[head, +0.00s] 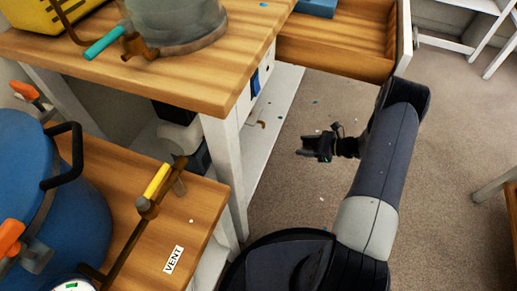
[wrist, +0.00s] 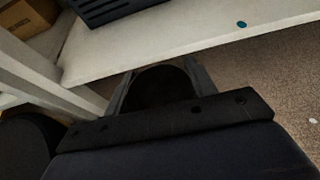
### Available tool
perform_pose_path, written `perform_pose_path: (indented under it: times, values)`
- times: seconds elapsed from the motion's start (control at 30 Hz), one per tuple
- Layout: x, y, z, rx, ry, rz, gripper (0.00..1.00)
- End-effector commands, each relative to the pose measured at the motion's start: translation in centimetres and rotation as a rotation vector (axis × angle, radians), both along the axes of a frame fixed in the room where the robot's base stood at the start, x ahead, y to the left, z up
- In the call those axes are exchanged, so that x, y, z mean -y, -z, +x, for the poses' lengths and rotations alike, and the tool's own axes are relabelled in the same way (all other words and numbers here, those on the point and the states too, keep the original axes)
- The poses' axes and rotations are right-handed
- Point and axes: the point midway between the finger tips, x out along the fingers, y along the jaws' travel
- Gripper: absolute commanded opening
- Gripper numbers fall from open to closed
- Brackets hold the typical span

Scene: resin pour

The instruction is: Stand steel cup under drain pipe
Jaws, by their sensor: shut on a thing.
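My gripper (head: 318,147) is out over the floor, right of the wooden bench, in the head view. In the wrist view its two grey fingers stand apart around a dark, round-edged thing (wrist: 160,85), which seems to be the steel cup. Its metal surface and contents are too dark to make out. No other cup shows clearly. A brown pipe with a teal handle (head: 105,43) sticks out from the grey vessel on the bench. Another brown pipe with a yellow handle (head: 157,181) is near the VENT label. I cannot tell which is the drain pipe.
The wooden bench (head: 235,88) has a white lower shelf (head: 272,100), also in the wrist view (wrist: 190,35). An open wooden drawer (head: 335,50) is at the back. A blue tank (head: 60,190) stands left. Carpet (head: 455,130) is clear at right.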

Motion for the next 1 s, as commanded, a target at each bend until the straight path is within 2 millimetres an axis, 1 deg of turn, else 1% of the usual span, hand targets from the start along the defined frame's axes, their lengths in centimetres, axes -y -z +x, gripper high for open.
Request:
perform_pose_path:
  times: [0.03,0.17,0.5,0.6,0.7,0.83,0.93,1.0]
  values:
    - [-0.5,0.5,0.2,0.000,-0.004,0.000,0.30]
    - [-2.6,0.7,1.0,0.001,-0.010,0.000,0.30]
    - [-11.1,0.7,4.4,0.001,-0.010,0.000,0.30]
    - [-13.5,0.7,5.4,0.002,-0.010,-0.001,0.30]
    - [-15.3,0.7,6.2,0.001,-0.008,0.001,0.30]
    - [-16.6,0.6,6.7,0.000,-0.004,0.000,0.30]
    - [-16.9,0.7,6.9,-0.001,-0.004,0.001,0.30]
    - [-16.9,1.4,6.9,-0.002,-0.003,0.001,0.30]
